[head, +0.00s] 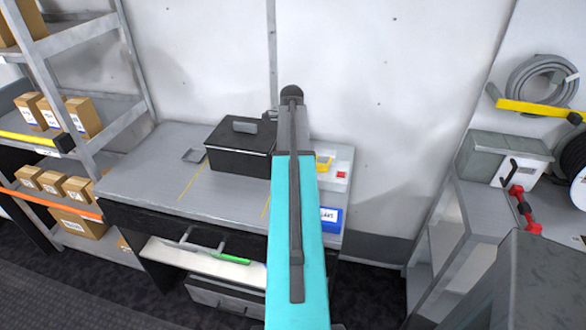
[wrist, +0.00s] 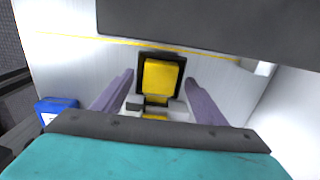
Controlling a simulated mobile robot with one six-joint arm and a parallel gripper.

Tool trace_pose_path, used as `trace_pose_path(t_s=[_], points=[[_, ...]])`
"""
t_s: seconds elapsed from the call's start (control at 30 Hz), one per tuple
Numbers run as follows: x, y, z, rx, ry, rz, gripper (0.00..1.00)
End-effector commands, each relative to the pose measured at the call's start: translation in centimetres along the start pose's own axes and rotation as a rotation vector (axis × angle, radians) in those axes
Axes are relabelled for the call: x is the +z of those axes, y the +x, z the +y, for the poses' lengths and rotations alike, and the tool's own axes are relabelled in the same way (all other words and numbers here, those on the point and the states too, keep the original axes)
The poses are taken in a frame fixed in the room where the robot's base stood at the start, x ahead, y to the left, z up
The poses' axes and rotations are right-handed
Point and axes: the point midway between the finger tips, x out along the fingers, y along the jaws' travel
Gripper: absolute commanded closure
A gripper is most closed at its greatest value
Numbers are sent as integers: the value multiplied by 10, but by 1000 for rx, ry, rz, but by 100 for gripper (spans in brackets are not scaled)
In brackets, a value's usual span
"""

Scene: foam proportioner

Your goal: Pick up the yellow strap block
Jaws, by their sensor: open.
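The yellow strap block (wrist: 160,77) shows in the middle of the wrist view, with a dark square border around it. A grey and white part with a smaller yellow patch (wrist: 155,117) lies just below it in the picture. My gripper (wrist: 159,80) is open, with one purple finger on each side of the block and visible gaps between. I cannot tell whether the fingertips are down at the block's height. In the head view my turquoise arm covers the gripper. A small yellow piece (head: 323,163) shows beside the arm there; I cannot tell if it is the block.
A black box (head: 240,148) stands on the grey workbench (head: 150,185), left of my arm. A blue bin (head: 329,217) is at the bench's right front, also in the wrist view (wrist: 55,108). A red piece (head: 341,174) lies right of my arm. The bench's left part is mostly clear.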

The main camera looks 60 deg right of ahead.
Motion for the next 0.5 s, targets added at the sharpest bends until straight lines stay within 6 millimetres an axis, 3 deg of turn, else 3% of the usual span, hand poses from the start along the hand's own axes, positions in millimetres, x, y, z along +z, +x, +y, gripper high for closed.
trace_pose_path(t_s=[0.2, 0.5], points=[[0, 11, 0, 1, 0, 0, 34], [0, 12, 0, 0, 0, 0, 34]])
